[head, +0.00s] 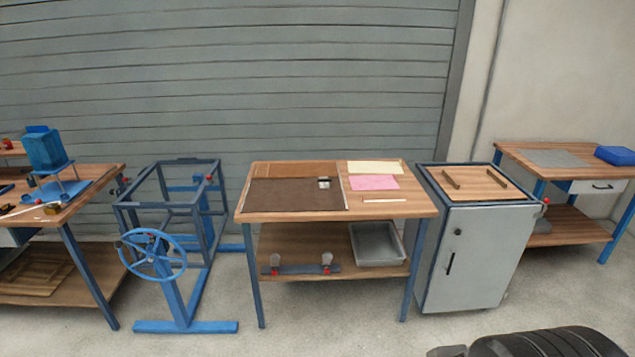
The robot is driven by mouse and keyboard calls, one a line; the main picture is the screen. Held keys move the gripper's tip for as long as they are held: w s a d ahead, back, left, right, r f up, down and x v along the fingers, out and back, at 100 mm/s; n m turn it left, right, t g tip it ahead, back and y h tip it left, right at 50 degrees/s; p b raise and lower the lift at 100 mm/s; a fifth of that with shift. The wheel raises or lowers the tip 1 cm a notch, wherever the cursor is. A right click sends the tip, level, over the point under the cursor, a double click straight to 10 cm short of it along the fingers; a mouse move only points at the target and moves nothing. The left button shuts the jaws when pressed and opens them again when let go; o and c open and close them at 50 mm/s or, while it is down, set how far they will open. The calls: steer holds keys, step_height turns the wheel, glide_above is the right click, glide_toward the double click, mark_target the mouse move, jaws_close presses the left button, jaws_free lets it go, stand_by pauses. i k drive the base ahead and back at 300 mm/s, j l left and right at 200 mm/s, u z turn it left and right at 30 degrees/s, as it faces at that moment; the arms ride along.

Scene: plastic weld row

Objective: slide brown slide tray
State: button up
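A flat dark brown panel (290,195), which looks like the brown slide tray, lies on the left half of the middle workbench top (400,209). A strip of lighter wood (295,169) shows along its back edge. A small metal piece with a dark part (324,183) sits at its back right corner. I cannot tell how far the tray is slid. My gripper is not recognisable in the head view.
Yellow (376,167) and pink sheets (374,183) and a thin pale stick (384,200) lie right of the tray. A grey bin (378,262) stands below. A blue wheeled frame (160,262) and a grey cabinet (470,260) flank the bench.

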mark_target(323, 171)
steer(key=i+j, duration=0.15)
steer(key=i, duration=0.35)
steer(key=i+j, duration=0.15)
steer(key=i, duration=0.35)
steer(key=i+j, duration=0.15)
steer(key=i, duration=0.35)
steer(key=i+j, duration=0.15)
steer(key=i, duration=0.35)
steer(key=i+j, duration=0.2)
steer(key=i, duration=0.3)
steer(key=i+j, duration=0.15)
steer(key=i, duration=0.35)
steer(key=l+z, duration=0.05)
